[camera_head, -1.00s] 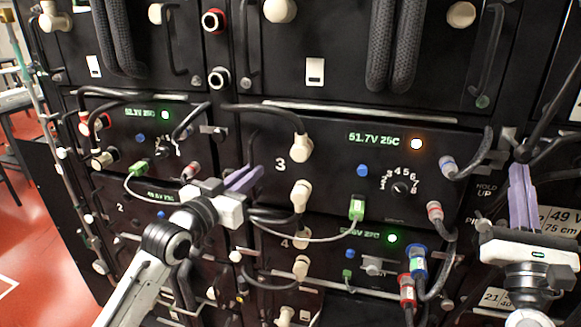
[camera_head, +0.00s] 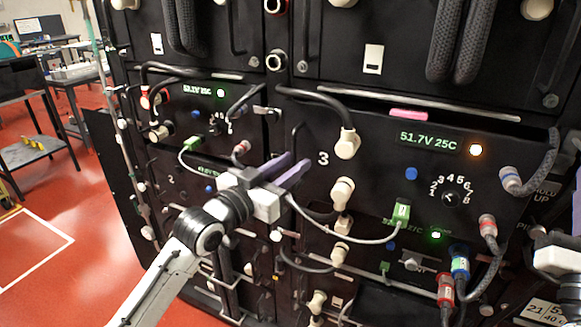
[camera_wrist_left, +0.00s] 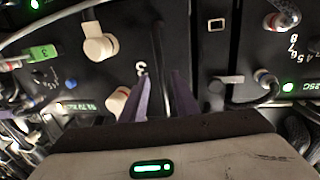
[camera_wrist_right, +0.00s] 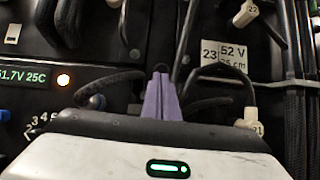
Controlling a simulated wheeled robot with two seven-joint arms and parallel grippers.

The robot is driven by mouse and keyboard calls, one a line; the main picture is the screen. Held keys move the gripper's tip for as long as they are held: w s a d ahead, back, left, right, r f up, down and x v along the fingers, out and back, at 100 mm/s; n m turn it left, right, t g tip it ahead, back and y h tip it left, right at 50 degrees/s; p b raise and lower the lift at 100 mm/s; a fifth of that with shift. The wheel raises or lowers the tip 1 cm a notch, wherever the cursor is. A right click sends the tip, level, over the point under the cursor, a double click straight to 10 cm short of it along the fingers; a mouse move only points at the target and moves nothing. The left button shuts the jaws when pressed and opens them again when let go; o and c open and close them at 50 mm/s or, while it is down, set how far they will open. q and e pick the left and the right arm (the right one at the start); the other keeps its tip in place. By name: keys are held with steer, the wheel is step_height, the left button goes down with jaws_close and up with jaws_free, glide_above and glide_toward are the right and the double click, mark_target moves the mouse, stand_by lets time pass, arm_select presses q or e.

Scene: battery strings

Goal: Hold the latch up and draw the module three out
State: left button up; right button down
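Module three (camera_head: 380,180) is a black panel marked "3" with a green 51.7V 25C readout and an orange light. Its front stands out from the rack, and a pink strip (camera_head: 409,115) shows on top. My left gripper (camera_head: 297,168) has its purple fingers around the dark upright handle (camera_head: 298,140) at the panel's left; in the left wrist view the handle runs between the fingers (camera_wrist_left: 160,85). My right gripper (camera_wrist_right: 160,78) has its fingers together at the right of the panel, by a dark curved part. The latch is mostly hidden.
A green plug (camera_head: 401,213) with a grey cable is on module three's lower front. Blue and red plugs (camera_head: 460,264) hang below right. A thick braided cable (camera_head: 548,160) loops at the right. Red floor (camera_head: 60,230) lies open at left.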

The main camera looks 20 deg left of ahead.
arm_select(q)
steer(key=s+a, duration=0.2)
steer(key=s, duration=1)
steer(key=shift+s+a+r, duration=0.15)
steer(key=shift+a, duration=0.05)
steer(key=shift+w+a+f, duration=0.2)
steer(key=shift+w+f, duration=0.05)
steer(key=c, duration=0.6)
steer(key=w+a+f+n+g, duration=0.1)
steer(key=w+a+f, duration=0.1)
steer(key=f, duration=0.1)
steer(key=w+a+f+n+g, duration=0.1)
steer(key=w+a+f+n, duration=0.1)
steer(key=a+f, duration=0.1)
steer(key=w+a+f+n+g+y, duration=0.1)
steer(key=w+a+f, duration=0.1)
steer(key=f, duration=0.1)
steer(key=shift+w+a+g, duration=0.25)
steer(key=shift+a+g, duration=0.05)
jaws_close()
steer(key=w+a+f+n+g+h, duration=0.3)
steer(key=n+h, duration=0.1)
steer(key=h, duration=0.1)
step_height(320, 180, up, 10)
steer(key=s+d+g+h, duration=0.1)
steer(key=h, duration=0.7)
steer(key=shift+d+f+g, duration=0.25)
steer(key=shift+d+g, duration=0.1)
steer(key=shift+g, duration=0.05)
